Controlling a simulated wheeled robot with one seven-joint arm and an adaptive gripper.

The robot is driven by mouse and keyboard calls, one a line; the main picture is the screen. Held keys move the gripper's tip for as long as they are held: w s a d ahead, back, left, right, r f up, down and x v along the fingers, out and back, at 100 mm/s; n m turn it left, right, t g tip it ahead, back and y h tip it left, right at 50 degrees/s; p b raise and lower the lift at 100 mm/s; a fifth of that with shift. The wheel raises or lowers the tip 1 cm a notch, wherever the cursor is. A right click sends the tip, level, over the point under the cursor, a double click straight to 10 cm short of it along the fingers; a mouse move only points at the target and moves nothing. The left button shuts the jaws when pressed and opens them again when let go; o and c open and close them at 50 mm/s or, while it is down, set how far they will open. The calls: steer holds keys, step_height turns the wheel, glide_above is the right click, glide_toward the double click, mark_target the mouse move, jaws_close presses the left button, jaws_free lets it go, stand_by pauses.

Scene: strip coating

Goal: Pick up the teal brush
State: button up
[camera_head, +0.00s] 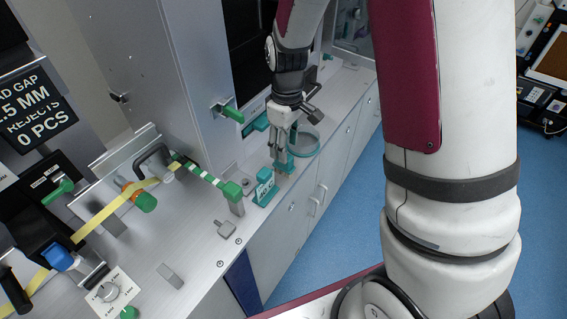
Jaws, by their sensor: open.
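My gripper (280,148) points down over the front edge of the grey metal bench, its jaws open. A small teal piece (290,161) shows right at the fingertips; it may be the teal brush or part of its rest, and I cannot tell which. The fingers partly hide it, and I cannot tell whether they touch it. A teal block with a white label (265,188) stands just to the left, nearer to me.
A round teal dish (303,142) stands right behind the gripper. A yellow strip (100,215) crosses the bench. Blue floor (340,215) lies clear to the right.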

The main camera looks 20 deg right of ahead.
steer(key=shift+w+a+f, duration=0.1)
steer(key=shift+w+f, duration=0.1)
steer(key=shift+f, duration=1.25)
steer(key=shift+w+a+f, duration=0.1)
steer(key=shift+w+f, duration=0.1)
steer(key=shift+f, duration=1.25)
steer(key=shift+c, duration=0.3)
jaws_close()
